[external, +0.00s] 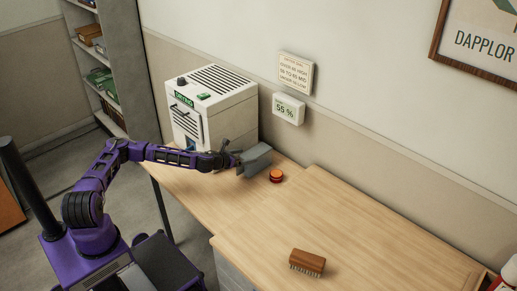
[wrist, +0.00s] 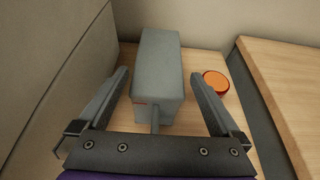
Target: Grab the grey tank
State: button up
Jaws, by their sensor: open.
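The grey tank (external: 256,159) is a box-shaped grey block near the wall end of the desk, beside the white machine. In the wrist view the tank (wrist: 158,70) lies straight ahead, between and beyond my fingers. A narrow grey stem or handle on its near side reaches back between the fingers. My gripper (wrist: 158,100) is open, with one finger on each side of the tank and visible gaps to both. In the external view my gripper (external: 232,160) is at the tank's left end.
The white machine (external: 213,108) stands close on the left. A red-orange button (external: 276,176) sits just right of the tank, near the right finger. A higher wooden desktop (external: 340,225) begins to the right, with a brown brush (external: 307,262) on it. The wall is behind.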

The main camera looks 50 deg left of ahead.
aim_at(250, 155)
jog(key=shift+x, duration=2.95)
jog(key=shift+a+f, duration=0.1)
jog(key=shift+a, duration=0.05)
jog(key=c, duration=1.2)
